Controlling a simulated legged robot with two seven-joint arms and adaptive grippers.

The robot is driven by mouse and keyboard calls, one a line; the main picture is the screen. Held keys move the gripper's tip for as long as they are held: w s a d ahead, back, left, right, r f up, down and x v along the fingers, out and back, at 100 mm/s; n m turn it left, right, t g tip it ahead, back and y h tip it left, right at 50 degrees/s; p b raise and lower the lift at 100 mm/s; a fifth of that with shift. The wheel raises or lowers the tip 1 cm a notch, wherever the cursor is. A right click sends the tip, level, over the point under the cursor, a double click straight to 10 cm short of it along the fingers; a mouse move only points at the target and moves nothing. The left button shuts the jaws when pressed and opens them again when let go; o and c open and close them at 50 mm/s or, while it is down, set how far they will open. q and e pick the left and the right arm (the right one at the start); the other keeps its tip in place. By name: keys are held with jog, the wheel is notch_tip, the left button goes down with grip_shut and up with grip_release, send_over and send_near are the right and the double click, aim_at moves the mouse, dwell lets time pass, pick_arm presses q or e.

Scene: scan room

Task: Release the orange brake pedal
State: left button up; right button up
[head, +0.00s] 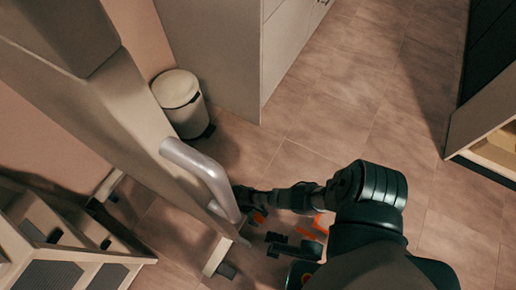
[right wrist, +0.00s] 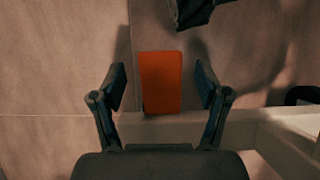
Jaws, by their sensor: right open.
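The orange brake pedal (right wrist: 160,82) shows as a flat rectangular pad in the right wrist view, beside a pale base bar (right wrist: 190,131). My right gripper (right wrist: 161,84) is open, with one finger on each side of the pedal and a gap visible on both sides. In the head view my right gripper (head: 247,200) is low beside the machine's leg, partly hidden by the grey handle (head: 205,172). A small orange patch just below it seems to be the pedal, mostly hidden. My left gripper is not in view.
The tall pale machine column (head: 125,110) stands at the left with its handle sticking out. A white pedal bin (head: 180,100) stands behind it against a cabinet (head: 215,55). A wooden rack (head: 65,262) is at lower left. The tiled floor (head: 340,95) is clear at centre right.

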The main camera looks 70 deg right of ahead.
jog(key=v, duration=1)
jog(key=shift+w+r, duration=0.15)
jog(key=shift+r, duration=0.15)
